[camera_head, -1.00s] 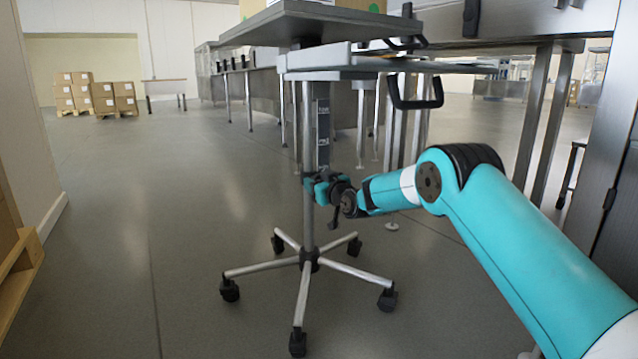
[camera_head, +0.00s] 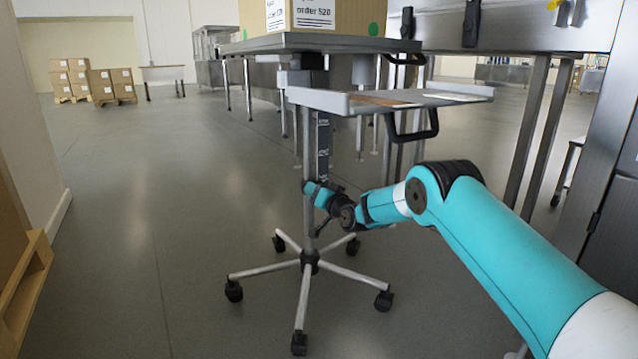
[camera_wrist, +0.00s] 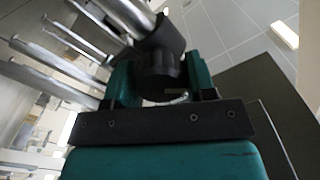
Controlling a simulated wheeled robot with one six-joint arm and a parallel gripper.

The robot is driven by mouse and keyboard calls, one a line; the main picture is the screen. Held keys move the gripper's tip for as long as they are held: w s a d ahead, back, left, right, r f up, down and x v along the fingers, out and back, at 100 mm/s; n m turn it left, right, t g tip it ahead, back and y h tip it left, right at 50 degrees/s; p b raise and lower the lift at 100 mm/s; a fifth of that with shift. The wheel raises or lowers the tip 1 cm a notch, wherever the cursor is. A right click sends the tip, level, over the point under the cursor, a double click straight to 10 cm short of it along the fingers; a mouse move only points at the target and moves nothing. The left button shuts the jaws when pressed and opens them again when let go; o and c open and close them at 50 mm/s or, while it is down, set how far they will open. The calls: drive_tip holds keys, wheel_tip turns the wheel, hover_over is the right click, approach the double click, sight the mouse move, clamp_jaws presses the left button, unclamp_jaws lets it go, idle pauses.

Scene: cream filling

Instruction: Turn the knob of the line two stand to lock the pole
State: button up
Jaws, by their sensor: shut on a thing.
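The stand's upright metal pole (camera_head: 309,225) rises from a star-shaped base (camera_head: 308,262) on casters. In the head view, my gripper (camera_head: 313,191) is at the pole around mid-height, with its jaws tilted. The knob is hidden there by my gripper. In the wrist view, the dark round knob (camera_wrist: 160,70) sits between the two teal fingers of my gripper (camera_wrist: 160,82), beside the pole (camera_wrist: 130,14). The fingers are shut on it. Whether the knob is tight cannot be seen.
Above are a grey platform (camera_head: 290,43) bearing a labelled cardboard box (camera_head: 352,15), and a lower tray (camera_head: 390,101) with a black handle (camera_head: 413,134). Steel tables stand behind and right. A wooden pallet (camera_head: 27,285) is at the left. The floor left of the base is clear.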

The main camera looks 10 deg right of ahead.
drive_tip(key=m+p, duration=0.3)
drive_tip(key=m, duration=0.2)
drive_tip(key=shift+d+m, duration=0.1)
drive_tip(key=shift+m, duration=0.2)
drive_tip(key=shift+f+m+p, duration=0.1)
drive_tip(key=shift+m+p, duration=0.85)
drive_tip(key=shift+m, duration=1.35)
drive_tip(key=o, duration=0.9)
drive_tip(key=shift+s+p, duration=0.3)
drive_tip(key=shift+p, duration=0.05)
drive_tip(key=shift+p+v, duration=3.1)
drive_tip(key=shift+v, duration=5.3)
